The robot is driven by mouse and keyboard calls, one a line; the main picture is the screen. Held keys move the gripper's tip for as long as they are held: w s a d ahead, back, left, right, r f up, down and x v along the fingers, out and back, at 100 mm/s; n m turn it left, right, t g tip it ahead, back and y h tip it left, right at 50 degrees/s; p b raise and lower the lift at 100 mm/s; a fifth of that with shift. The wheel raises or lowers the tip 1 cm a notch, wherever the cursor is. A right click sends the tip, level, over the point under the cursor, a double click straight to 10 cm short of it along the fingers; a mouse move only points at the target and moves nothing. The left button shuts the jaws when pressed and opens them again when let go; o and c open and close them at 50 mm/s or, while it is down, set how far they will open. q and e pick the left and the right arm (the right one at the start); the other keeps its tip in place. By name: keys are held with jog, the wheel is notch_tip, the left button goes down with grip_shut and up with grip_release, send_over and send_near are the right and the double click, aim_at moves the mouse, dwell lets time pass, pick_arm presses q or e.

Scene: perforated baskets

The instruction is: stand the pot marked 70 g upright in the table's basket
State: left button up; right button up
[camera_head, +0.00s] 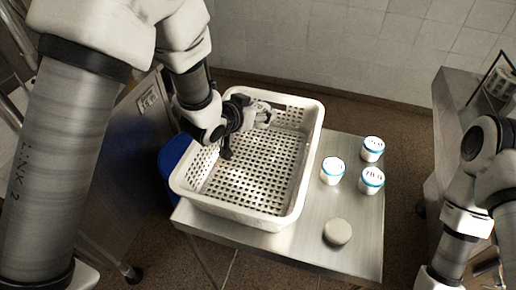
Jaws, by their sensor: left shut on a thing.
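The white perforated basket (290,205) stands on the metal table. My left gripper (258,113) reaches in from the left over the basket's far part. It is shut on a small pale thing, mostly hidden by the fingers; its marking cannot be read. Three white pots with blue-edged lids stand upright on the table right of the basket: a left one (332,171), a far one (372,149) and a near one (371,181). Their lid print is too small to read surely. My right gripper is out of view; only its arm shows at right.
A pale round disc-like thing (337,232) lies near the table's front right. The table (300,262) is bare around it. A blue bin (174,158) stands left of the table. A metal counter (455,105) stands at right. The basket floor visible is empty.

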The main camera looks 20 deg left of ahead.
aim_at(256, 126)
pick_arm(q)
jog(key=f, duration=0.2)
jog(key=f+p, duration=0.1)
jog(key=f, duration=0.2)
jog(key=shift+s+a+f, duration=0.1)
jog(key=shift+s+f, duration=0.15)
jog(key=shift+f, duration=0.1)
jog(key=shift+w+f, duration=0.1)
jog(key=shift+f, duration=0.3)
jog(key=shift+w+f, duration=0.1)
jog(key=shift+f, duration=0.05)
jog(key=o, duration=1.2)
